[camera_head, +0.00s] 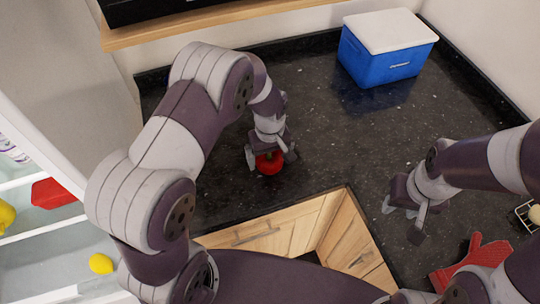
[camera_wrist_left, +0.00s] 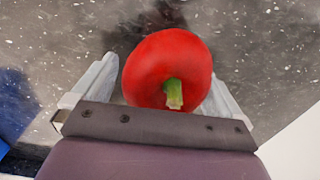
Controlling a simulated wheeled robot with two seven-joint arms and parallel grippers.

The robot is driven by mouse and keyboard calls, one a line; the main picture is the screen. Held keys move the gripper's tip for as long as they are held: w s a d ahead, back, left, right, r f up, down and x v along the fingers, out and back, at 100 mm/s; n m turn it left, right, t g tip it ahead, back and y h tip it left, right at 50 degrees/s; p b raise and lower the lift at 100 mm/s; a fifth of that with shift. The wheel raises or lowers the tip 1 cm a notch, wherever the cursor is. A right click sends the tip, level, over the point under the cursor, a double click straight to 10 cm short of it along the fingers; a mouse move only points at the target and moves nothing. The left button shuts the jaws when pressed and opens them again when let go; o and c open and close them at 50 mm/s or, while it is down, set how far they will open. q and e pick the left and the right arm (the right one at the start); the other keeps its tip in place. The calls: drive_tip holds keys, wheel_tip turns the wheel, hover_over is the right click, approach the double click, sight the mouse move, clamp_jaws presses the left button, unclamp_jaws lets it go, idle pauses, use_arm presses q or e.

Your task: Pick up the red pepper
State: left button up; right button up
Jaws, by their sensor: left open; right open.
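The red pepper (camera_head: 269,163) sits on the dark granite counter, directly under my left gripper (camera_head: 270,158). In the left wrist view the pepper (camera_wrist_left: 168,70) lies between the two fingers of the left gripper (camera_wrist_left: 160,85), with its green stem toward the camera. The fingers are open on either side of it; the right finger is very close, and I cannot tell whether it touches. My right gripper (camera_head: 403,222) is open and empty over the right part of the counter.
A blue cooler with a white lid (camera_head: 385,47) stands at the back right. A red mitt (camera_head: 470,262) lies at the lower right. Wooden cabinets (camera_head: 290,228) are below the counter's front edge. An open fridge (camera_head: 45,240) is at left. The middle counter is clear.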

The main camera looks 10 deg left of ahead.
use_arm(q)
drive_tip(key=c, duration=0.8)
drive_tip(key=shift+c, duration=0.5)
drive_tip(key=shift+r, duration=0.15)
